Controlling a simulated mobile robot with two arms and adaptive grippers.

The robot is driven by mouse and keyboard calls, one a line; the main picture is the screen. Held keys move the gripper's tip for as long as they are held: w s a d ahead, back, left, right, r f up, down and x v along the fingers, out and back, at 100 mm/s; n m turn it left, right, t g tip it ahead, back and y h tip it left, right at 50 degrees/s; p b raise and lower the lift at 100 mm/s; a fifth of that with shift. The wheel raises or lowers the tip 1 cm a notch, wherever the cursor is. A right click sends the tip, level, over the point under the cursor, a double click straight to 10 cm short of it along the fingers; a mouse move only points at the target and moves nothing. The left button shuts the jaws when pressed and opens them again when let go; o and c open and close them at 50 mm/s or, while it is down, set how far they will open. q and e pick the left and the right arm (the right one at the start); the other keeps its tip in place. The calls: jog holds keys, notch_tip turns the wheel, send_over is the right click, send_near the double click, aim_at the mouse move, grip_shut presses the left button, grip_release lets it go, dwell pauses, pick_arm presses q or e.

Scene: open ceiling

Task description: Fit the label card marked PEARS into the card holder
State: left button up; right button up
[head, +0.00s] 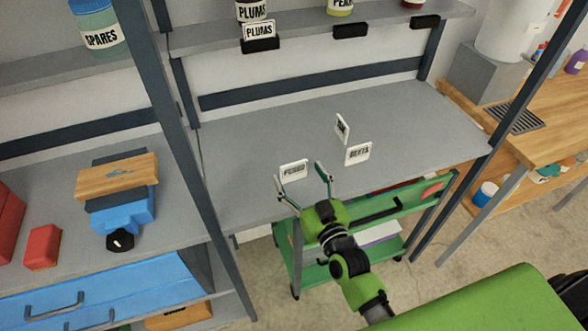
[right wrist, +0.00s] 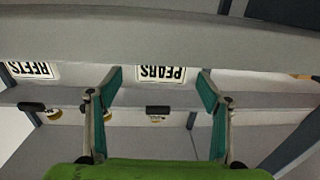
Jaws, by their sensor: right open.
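The PEARS card (head: 294,171) is white with black lettering and stands near the front edge of the grey shelf. My right gripper (head: 297,178) is open, with its fingertips at either side of this card, not closed on it. In the right wrist view the PEARS card (right wrist: 161,74) appears upside down, between the two open fingers (right wrist: 160,86). On the upper shelf edge, a black card holder (head: 350,30) is empty below a jar whose label starts with PEA (head: 341,6). My left gripper is out of view.
A BEETS card (head: 358,154) and another small card (head: 341,127) stand to the right on the shelf. A PLUMS card (head: 259,30) sits in the left holder (head: 262,45); the right holder (head: 425,22) is empty. A green cart (head: 292,262) stands below.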

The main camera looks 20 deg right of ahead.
aim_at(295, 168)
jog(key=w, duration=0.3)
jog(key=shift+w+a, duration=0.25)
jog(key=shift+w, duration=0.1)
jog(key=shift+s, duration=0.1)
jog(key=c, duration=1)
jog(key=shift+c, duration=0.2)
